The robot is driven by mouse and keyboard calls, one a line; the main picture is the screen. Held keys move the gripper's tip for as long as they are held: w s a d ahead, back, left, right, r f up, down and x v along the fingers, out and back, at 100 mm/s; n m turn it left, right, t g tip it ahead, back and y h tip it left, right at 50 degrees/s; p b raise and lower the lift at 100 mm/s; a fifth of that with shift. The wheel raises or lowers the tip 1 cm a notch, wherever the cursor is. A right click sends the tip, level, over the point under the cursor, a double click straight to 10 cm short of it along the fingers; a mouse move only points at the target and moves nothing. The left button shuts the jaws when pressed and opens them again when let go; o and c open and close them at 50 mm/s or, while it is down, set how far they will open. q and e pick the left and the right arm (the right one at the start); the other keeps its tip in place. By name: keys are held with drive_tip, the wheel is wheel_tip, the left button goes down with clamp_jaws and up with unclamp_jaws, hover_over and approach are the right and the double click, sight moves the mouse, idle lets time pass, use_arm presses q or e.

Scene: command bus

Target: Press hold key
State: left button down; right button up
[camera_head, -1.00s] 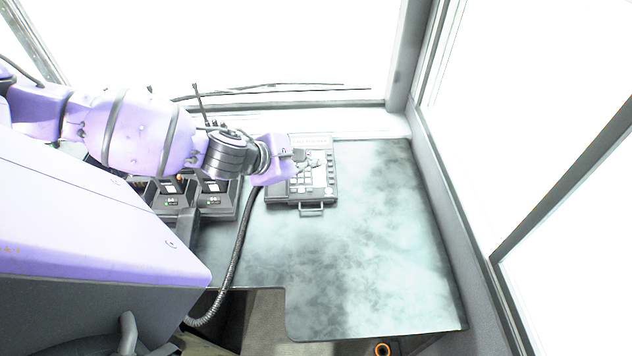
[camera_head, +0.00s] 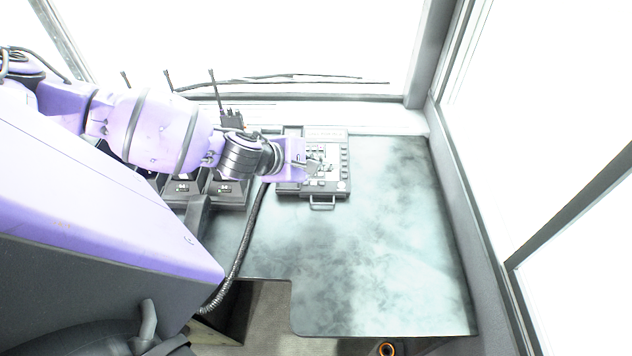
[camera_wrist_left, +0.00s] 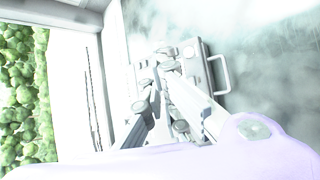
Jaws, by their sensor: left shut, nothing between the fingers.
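The keypad console (camera_head: 343,160), a grey case with rows of keys and a front handle, lies on the counter left of its middle. In the left wrist view the console (camera_wrist_left: 207,75) is partly covered by my fingers and washed out by bright light. My left gripper (camera_head: 318,168) is shut and empty, low over the console's keys. In the left wrist view its fingertips (camera_wrist_left: 164,60) come together over the key area. I cannot make out the hold key, nor whether the fingertips touch a key. My right gripper is not in view.
Charger docks with radios (camera_head: 225,187) stand left of the console, under my left arm. A coiled cord (camera_head: 243,245) hangs beside them. The counter (camera_head: 400,250) is clear to the right and front. Windows close off the back and right.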

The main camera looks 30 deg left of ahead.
use_arm(q)
drive_tip(key=b, duration=0.1)
hover_over(314, 183)
drive_tip(key=s+d, duration=0.1)
drive_tip(key=d, duration=0.1)
drive_tip(key=f, duration=0.4)
drive_tip(key=shift+s+d+f, duration=0.1)
drive_tip(key=shift+d, duration=0.1)
drive_tip(key=shift+a+f+b, duration=0.1)
drive_tip(key=shift+f+b, duration=0.25)
drive_tip(key=shift+f, duration=0.25)
drive_tip(key=shift+f, duration=0.1)
drive_tip(key=shift+w+f, duration=0.2)
drive_tip(key=shift+f, duration=0.15)
